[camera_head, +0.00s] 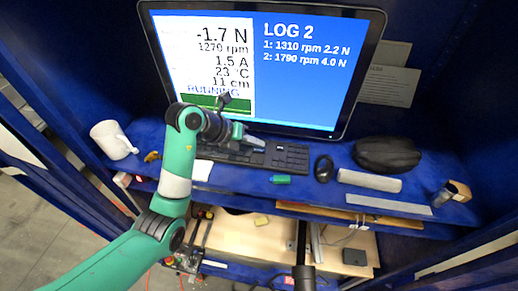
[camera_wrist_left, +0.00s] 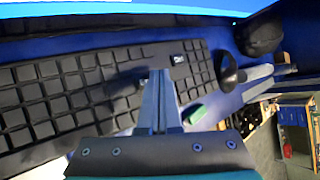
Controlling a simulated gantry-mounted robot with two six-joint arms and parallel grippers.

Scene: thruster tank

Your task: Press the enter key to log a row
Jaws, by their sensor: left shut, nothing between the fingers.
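The black keyboard (camera_head: 291,157) lies on the blue shelf below the monitor (camera_head: 300,75). It fills much of the left wrist view (camera_wrist_left: 60,95). A key with a pale label (camera_wrist_left: 178,60) stands out there, just beyond and right of the fingertips; its text is too small to read surely. My left gripper (camera_head: 262,142) is shut and empty over the keyboard, and its fingers (camera_wrist_left: 159,75) hide some keys. Whether the tips touch a key cannot be told. The monitor reads LOG 2 with two rows, 1310 rpm 2.2 N and 1790 rpm 4.0 N, plus -1.7 N, 1270 rpm and RUNNING.
A black mouse (camera_head: 323,168) and green block (camera_head: 280,179) are near the keyboard. A white mug (camera_head: 112,140) stands left. A black pouch (camera_head: 387,154), grey cylinder (camera_head: 369,181) and flat metal strip (camera_head: 388,204) lie right. A wooden surface (camera_head: 250,235) is below.

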